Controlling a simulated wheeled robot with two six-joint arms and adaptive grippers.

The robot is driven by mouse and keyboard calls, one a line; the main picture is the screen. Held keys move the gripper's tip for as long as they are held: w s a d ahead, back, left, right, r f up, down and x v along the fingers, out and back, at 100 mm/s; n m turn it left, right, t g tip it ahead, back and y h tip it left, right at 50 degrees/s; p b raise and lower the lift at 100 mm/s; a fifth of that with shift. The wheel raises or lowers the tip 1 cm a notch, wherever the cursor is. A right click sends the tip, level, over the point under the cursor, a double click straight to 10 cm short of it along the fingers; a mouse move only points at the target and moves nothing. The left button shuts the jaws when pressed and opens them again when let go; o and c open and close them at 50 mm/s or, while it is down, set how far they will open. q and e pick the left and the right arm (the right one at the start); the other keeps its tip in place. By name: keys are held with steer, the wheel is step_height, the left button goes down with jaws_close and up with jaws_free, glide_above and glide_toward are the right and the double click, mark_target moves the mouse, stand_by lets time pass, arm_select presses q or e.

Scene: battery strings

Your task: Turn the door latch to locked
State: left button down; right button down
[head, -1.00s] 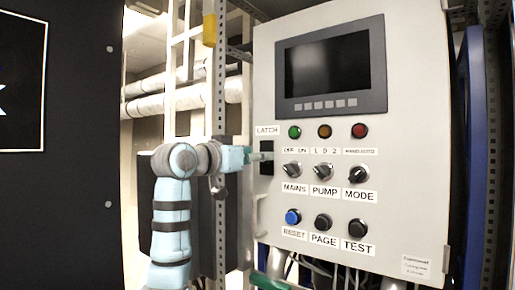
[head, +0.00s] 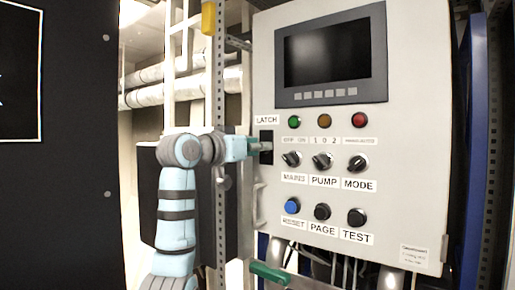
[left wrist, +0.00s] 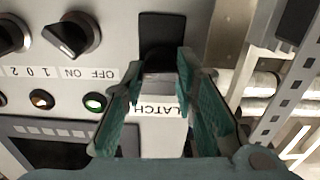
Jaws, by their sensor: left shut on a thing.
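The door latch (head: 266,158) is a black recessed plate at the left edge of the grey cabinet door (head: 395,130), just below the LATCH label (head: 267,119). My left gripper (head: 258,147) reaches it from the left and is shut on the latch's handle. In the left wrist view, which is turned upside down, the green fingers (left wrist: 160,75) stand either side of the grey handle (left wrist: 158,68) in front of the black plate (left wrist: 163,28). The fingers partly hide the handle, so its exact angle is hard to tell. My right gripper is not in view.
Knobs (head: 322,161), lamps (head: 325,120), buttons (head: 292,205) and a dark screen (head: 332,55) sit to the right of the latch. A door handle (head: 261,205) is below it. A perforated metal post (head: 220,95) stands close on the left. A green bar (head: 270,273) is below the cabinet.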

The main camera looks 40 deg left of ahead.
arm_select(q)
steer(key=n+b, duration=0.1)
steer(key=n, duration=0.3)
steer(key=shift+a+n, duration=0.1)
steer(key=shift+n, duration=0.2)
steer(key=n+b, duration=0.1)
steer(key=n, duration=0.3)
steer(key=shift+f+n, duration=0.1)
steer(key=shift+n, duration=0.2)
steer(key=n+b, duration=0.1)
steer(key=n, duration=0.3)
steer(key=shift+a+f+b, duration=0.1)
steer(key=shift+b, duration=0.25)
steer(key=shift+n+b, duration=0.65)
steer(key=shift+n, duration=1.45)
steer(key=c, duration=1.3)
jaws_free()
